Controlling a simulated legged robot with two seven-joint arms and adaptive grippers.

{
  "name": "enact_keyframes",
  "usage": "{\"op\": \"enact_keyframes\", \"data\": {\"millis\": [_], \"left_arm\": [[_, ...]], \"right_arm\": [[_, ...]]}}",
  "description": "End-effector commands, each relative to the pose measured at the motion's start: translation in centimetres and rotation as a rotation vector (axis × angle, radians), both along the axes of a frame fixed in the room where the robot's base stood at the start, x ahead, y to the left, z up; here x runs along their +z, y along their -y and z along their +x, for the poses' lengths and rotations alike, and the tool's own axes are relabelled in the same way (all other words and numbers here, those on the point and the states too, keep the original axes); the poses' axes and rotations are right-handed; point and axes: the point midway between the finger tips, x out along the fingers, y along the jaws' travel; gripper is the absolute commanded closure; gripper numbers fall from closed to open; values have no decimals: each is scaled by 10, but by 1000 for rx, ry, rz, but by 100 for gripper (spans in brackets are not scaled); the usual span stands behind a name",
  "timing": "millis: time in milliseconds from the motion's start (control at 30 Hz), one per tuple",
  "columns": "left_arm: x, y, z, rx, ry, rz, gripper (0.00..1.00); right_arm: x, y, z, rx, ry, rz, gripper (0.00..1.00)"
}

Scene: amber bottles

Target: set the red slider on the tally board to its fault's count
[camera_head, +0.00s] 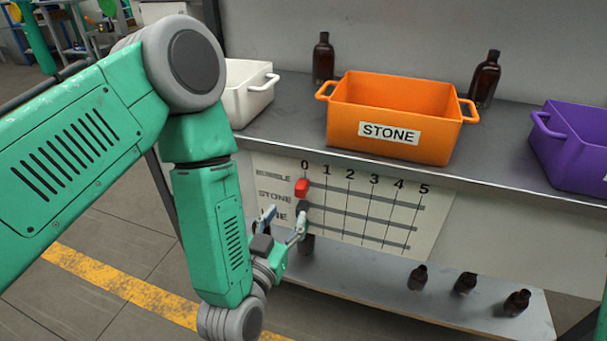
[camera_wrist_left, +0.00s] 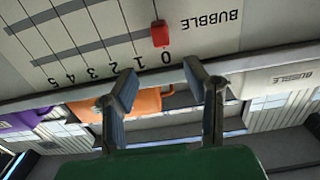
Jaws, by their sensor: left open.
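The tally board (camera_head: 390,190) is a pale panel on the front below the counter, with columns 0 to 5 and rows BUBBLE, STONE and a third label partly hidden by my gripper. The red slider (camera_head: 302,187) sits at 0 on the BUBBLE row; the left wrist view shows it too (camera_wrist_left: 160,33), upside down. A dark slider (camera_head: 303,207) is at 0 on the STONE row. My left gripper (camera_head: 285,216) is open and empty, in front of the board's left edge, lower than the red slider and apart from it. My right gripper is not in view.
An orange STONE bin (camera_head: 390,115), a white bin (camera_head: 248,95) and a purple bin (camera_head: 575,150) stand on the grey counter above the board. Amber bottles stand behind the orange bin (camera_head: 323,60) and on the lower shelf (camera_head: 465,283). Space before the board's right half is clear.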

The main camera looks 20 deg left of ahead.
Motion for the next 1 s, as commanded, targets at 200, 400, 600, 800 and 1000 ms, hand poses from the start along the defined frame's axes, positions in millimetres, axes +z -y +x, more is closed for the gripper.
{"op": "enact_keyframes", "data": {"millis": [200, 400, 600, 800, 1000], "left_arm": [[-2, 1, 52, -1, 12, 0, 59], [-2, 4, 85, -2, 8, -1, 59], [-1, 5, 102, -3, 6, 0, 59], [0, 5, 104, -4, 5, 0, 59], [-1, 5, 104, -4, 5, 0, 90]], "right_arm": [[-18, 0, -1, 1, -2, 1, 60], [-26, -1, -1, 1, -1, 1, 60], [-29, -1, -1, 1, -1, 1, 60], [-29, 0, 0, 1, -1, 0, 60], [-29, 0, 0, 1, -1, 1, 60]]}}
